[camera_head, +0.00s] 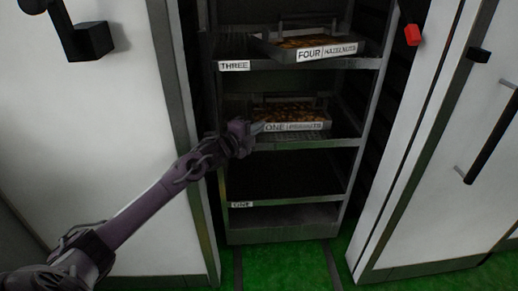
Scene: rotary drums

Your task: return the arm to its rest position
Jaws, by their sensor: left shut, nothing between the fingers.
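My left arm reaches in from the lower left. My left gripper (258,128) is shut and empty, at the left front of the tray labelled "ONE PEANUTS" (308,126). Its tip overlaps the left end of that tray's label in the picture; I cannot tell whether it touches. The tray stands on a middle shelf of the rack (290,217) and holds brown nuts. My right gripper is not in view.
A tray labelled "FOUR HAZELNUTS" (340,51) sits on the upper shelf marked "THREE" (234,65). The lower shelf (310,193) is empty. White cabinet panels with dark handles flank the rack. The green floor (290,265) in front is clear.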

